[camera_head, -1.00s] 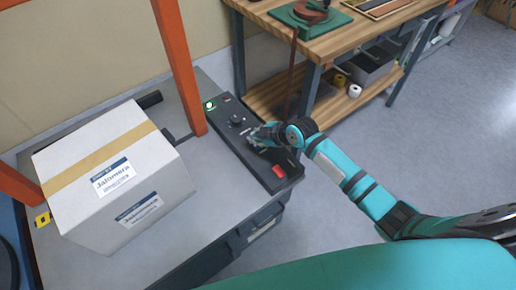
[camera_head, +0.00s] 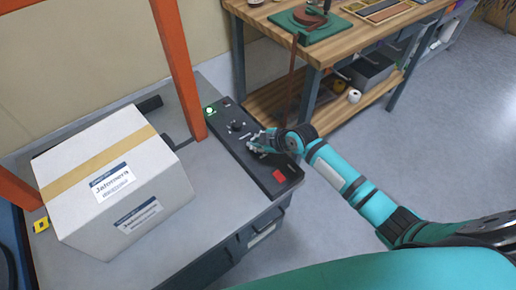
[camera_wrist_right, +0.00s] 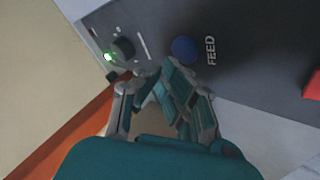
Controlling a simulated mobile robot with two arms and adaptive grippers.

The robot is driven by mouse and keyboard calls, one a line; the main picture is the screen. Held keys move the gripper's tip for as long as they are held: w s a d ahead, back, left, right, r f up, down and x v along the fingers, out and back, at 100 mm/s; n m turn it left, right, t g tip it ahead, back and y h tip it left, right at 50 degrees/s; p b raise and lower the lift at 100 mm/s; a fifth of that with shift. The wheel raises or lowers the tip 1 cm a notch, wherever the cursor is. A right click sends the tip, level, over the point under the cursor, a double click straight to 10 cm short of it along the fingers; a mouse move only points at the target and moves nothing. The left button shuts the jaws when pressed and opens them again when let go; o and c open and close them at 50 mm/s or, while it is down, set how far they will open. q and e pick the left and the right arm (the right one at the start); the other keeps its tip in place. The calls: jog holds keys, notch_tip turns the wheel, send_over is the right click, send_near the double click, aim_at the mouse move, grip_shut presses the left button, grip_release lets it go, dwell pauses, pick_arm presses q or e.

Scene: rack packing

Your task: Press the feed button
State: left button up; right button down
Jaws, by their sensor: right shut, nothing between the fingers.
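The feed button (camera_wrist_right: 185,50) is a round blue button beside the white word FEED on the dark control panel (camera_head: 222,138), seen in the right wrist view. In the head view my right gripper hides it. My right gripper (camera_head: 255,143) is over the middle of the panel. In the right wrist view its fingertips (camera_wrist_right: 150,72) are shut with nothing between them, just beside the blue button. I cannot tell whether they touch it. My left gripper is not in view.
The panel also has a red switch (camera_head: 279,175), a black knob (camera_head: 236,126) and a lit green light (camera_head: 210,111). A taped white box (camera_head: 100,185) stands at left between orange posts (camera_head: 180,70). A wooden workbench (camera_head: 345,35) stands behind.

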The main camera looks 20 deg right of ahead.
jog(key=shift+f, duration=0.1)
dwell(0.4)
jog(key=shift+f, duration=0.35)
jog(key=shift+f+b, duration=0.45)
jog(key=shift+b, duration=0.1)
dwell(0.4)
dwell(0.4)
jog(key=shift+r+p, duration=0.8)
jog(key=shift+r, duration=0.2)
notch_tip(320, 180, up, 5)
jog(key=p, duration=0.4)
jog(key=shift+p, duration=0.4)
